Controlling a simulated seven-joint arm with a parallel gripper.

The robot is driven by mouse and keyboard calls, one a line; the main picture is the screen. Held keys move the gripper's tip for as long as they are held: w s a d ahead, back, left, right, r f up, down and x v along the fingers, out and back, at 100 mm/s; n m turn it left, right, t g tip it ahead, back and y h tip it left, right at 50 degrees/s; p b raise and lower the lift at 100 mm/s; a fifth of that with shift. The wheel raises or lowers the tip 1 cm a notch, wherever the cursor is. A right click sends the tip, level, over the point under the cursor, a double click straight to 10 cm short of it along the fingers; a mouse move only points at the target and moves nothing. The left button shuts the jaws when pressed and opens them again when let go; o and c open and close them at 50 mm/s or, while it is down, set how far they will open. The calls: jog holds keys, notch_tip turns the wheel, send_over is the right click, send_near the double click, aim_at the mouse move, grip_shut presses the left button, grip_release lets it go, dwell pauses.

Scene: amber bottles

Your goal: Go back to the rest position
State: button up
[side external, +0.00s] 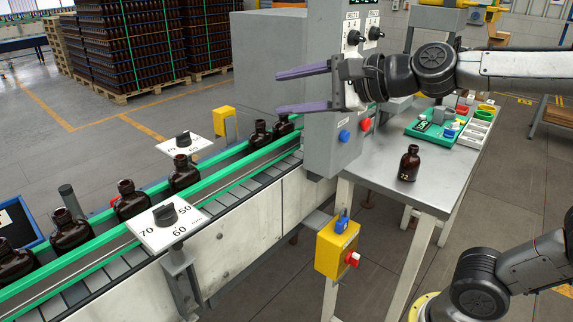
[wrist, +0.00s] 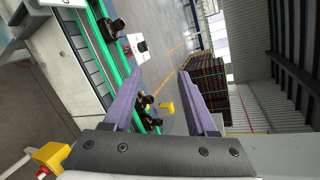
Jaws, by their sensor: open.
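My gripper (side external: 305,90) is open and empty in the side external view. It is held in the air, level, in front of the grey machine housing and above the conveyor. Its two purple fingers point left and are well apart. The wrist view also shows my gripper (wrist: 165,95) with nothing between the fingers. Several amber bottles, one of them the near bottle (side external: 71,232), stand in a row on the conveyor (side external: 140,240) between green rails. Another amber bottle (side external: 409,163) marked 22 stands upright on the metal table (side external: 385,190), below my arm and apart from it.
A control panel (side external: 340,120) with knobs and buttons stands close by my gripper. Dial plates (side external: 167,225) stand beside the conveyor. A yellow switch box (side external: 337,248) hangs by the table. A green tray (side external: 432,132) lies at the table's back. Pallets of bottles (side external: 130,50) stand far behind.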

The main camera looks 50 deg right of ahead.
jog(key=s+d+f+n+g+h, duration=0.1)
jog(key=s+f+n+g, duration=0.3)
jog(key=s+f+n, duration=0.5)
jog(key=s+d+f+n+g+h, duration=0.2)
jog(key=s+d+f+n+g, duration=0.2)
jog(key=s+f+n, duration=0.5)
jog(key=s+n, duration=0.2)
jog(key=n, duration=0.1)
jog(key=shift+d+g, duration=0.25)
jog(key=shift+g, duration=0.05)
